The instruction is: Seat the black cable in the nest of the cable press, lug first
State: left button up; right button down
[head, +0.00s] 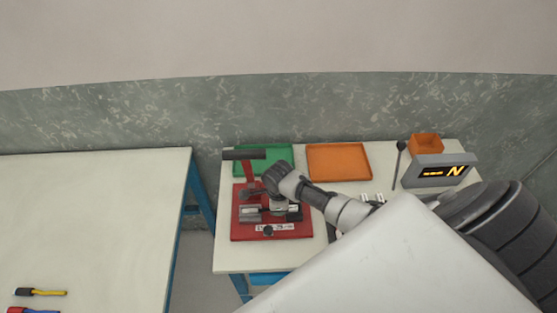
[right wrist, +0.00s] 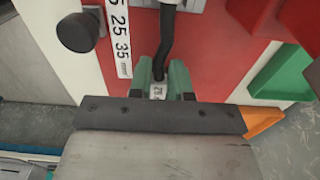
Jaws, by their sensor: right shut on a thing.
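The red cable press (head: 240,230) stands on the right-hand table, with an upright lever and a grey metal nest part (head: 250,213). My right gripper (head: 285,204) is low over the press. In the right wrist view, its green-tipped fingers (right wrist: 162,80) are shut on the black cable (right wrist: 167,40). The cable runs from the fingers to a metal part (right wrist: 190,4) at the top edge; its far end is out of sight, so I cannot tell whether the lug is in the nest. My left gripper is not in view.
A green tray (head: 285,153) and an orange tray (head: 338,162) lie behind the press. An orange bin (head: 426,143) and a display box (head: 441,172) stand at the right. The left table (head: 90,220) has a yellow-and-black piece (head: 40,292) near its front; its middle is clear.

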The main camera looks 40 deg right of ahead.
jog(key=c, duration=1)
grip_release()
jog(key=shift+r, duration=0.5)
notch_tip(320, 180, up, 3)
jog(key=shift+f+b, duration=0.15)
jog(key=shift+b, duration=0.15)
jog(key=s+d+r, duration=0.1)
jog(key=s+r, duration=0.1)
jog(key=s, duration=0.1)
jog(key=s+d+r, duration=0.2)
jog(key=s+r, duration=0.1)
jog(key=s, duration=0.1)
jog(key=s+d+r+b, duration=0.1)
jog(key=s+d+r, duration=0.1)
jog(key=s, duration=0.1)
jog(key=shift+s+d+r, duration=0.2)
jog(key=shift+s+d, duration=0.05)
